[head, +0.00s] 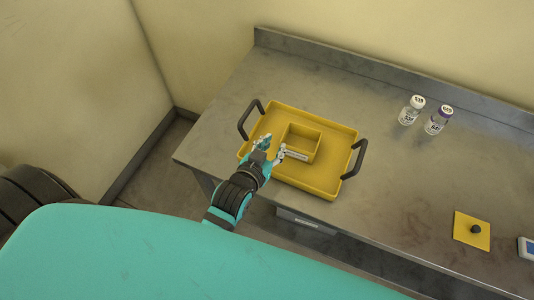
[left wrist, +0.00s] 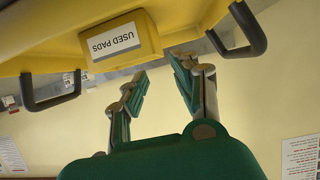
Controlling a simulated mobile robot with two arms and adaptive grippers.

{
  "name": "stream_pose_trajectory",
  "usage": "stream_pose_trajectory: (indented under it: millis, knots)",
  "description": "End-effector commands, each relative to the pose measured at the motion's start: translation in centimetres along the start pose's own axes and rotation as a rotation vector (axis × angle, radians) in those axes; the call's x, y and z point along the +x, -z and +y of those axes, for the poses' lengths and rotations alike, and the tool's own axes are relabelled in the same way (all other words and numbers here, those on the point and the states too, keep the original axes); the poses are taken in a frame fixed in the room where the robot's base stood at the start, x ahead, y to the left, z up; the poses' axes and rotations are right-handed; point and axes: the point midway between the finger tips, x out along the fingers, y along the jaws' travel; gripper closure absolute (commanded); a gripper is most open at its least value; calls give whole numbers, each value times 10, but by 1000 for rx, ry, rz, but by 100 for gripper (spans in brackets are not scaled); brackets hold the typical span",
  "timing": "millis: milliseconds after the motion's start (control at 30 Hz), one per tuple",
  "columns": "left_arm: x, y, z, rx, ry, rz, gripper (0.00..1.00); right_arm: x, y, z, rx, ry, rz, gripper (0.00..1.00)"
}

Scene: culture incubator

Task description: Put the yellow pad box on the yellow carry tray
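The yellow pad box (head: 301,140) stands inside the yellow carry tray (head: 322,185), near its middle; the box is open at the top and looks empty. In the left wrist view the box (left wrist: 150,38) shows its white "USED PADS" label upside down, with the tray (left wrist: 40,50) around it. My left gripper (head: 271,146) is over the tray's left part, beside the box. Its two fingers (left wrist: 161,70) are spread with nothing between them, and they look apart from the box. My right gripper is in neither view.
The tray rests on a grey metal bench (head: 385,200), its dark handles (head: 355,158) sticking up at both ends. Two labelled vials (head: 411,110) (head: 438,120) stand at the back right. A yellow plate with a dark knob (head: 470,230) lies at the front right.

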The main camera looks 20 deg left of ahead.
Motion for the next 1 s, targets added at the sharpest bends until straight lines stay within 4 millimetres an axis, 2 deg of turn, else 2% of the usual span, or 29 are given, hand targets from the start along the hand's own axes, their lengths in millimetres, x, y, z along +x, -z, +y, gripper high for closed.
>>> stream_pose_trajectory:
  millis: [100, 300, 733, 867, 1000]
  knots:
    - [-22, -2, 0, 0, -1, -2, 71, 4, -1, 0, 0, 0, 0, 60]
    - [-41, -1, 0, 1, 0, -2, 71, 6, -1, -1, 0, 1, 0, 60]
    - [-44, -2, -2, 4, -1, -20, 71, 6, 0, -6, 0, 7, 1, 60]
    - [-52, -17, -8, 13, -5, -129, 71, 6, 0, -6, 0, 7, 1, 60]
    - [-70, -40, -17, 30, -13, -299, 71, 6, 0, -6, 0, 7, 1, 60]
